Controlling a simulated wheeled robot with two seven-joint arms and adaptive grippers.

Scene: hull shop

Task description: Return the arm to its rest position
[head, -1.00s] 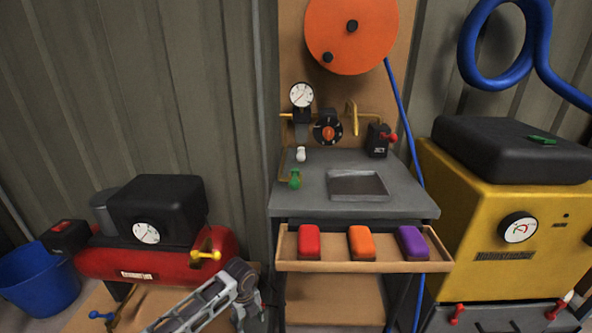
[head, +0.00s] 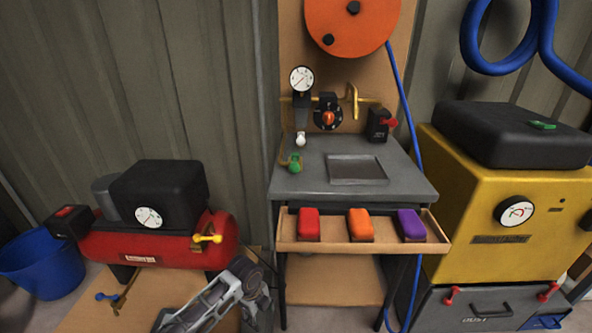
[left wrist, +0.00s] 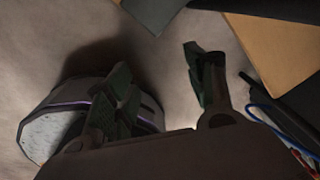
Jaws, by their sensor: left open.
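My left arm (head: 215,302) comes in at the bottom of the head view, in front of the gap between the red compressor and the workbench. In the left wrist view, my left gripper (left wrist: 160,88) is open, with its two dark fingers wide apart. Nothing shows between the fingers except the bare floor below. In the head view its fingertips are hard to make out. My right gripper is not in view.
A red compressor (head: 150,246) stands on a wooden board at left, beside a blue bucket (head: 40,262). A grey workbench (head: 310,178) has an open drawer (head: 335,246) holding red, orange and purple blocks. A yellow machine (head: 465,215) stands at right.

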